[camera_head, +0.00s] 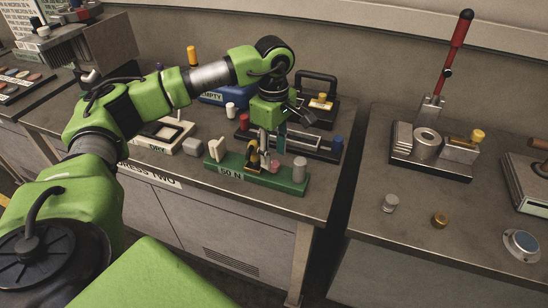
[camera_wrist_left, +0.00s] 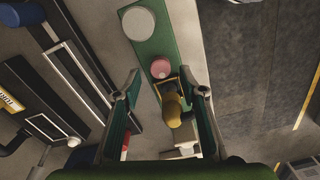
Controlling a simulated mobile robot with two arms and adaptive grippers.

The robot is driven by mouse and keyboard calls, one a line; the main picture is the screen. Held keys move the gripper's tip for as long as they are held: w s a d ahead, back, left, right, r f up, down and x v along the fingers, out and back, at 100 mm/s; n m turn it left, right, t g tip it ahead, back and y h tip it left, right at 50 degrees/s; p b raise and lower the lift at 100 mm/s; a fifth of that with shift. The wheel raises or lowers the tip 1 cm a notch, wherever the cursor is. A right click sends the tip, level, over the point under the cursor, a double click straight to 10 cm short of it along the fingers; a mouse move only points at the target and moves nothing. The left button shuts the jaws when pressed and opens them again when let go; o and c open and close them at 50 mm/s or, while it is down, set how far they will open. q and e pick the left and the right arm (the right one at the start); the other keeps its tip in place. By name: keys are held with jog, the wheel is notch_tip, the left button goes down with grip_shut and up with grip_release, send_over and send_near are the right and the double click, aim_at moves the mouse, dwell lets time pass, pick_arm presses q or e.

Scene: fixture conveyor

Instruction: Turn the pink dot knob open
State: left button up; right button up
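A small pink-topped knob (camera_wrist_left: 161,68) stands on a long green base (camera_wrist_left: 150,45). In the head view the pink knob (camera_head: 275,166) shows just below my left gripper, and the green base (camera_head: 228,178) lies on the left table. My left gripper (camera_wrist_left: 167,90) points down over the base with its fingers apart, on either side of the base's width. It also shows in the head view (camera_head: 268,150). A yellow-brown knob (camera_wrist_left: 171,108) is between the fingers in the wrist view, and the pink knob is just beyond the tips. Contact cannot be told. My right gripper is out of view.
A pale cylinder (camera_head: 299,170) stands at the green base's right end. The right table (camera_head: 400,220) has a red lever (camera_head: 458,45).

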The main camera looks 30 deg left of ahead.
aim_at(274, 163)
pick_arm(q)
jog(key=shift+f, duration=1.55)
jog(key=shift+c, duration=0.3)
grip_shut()
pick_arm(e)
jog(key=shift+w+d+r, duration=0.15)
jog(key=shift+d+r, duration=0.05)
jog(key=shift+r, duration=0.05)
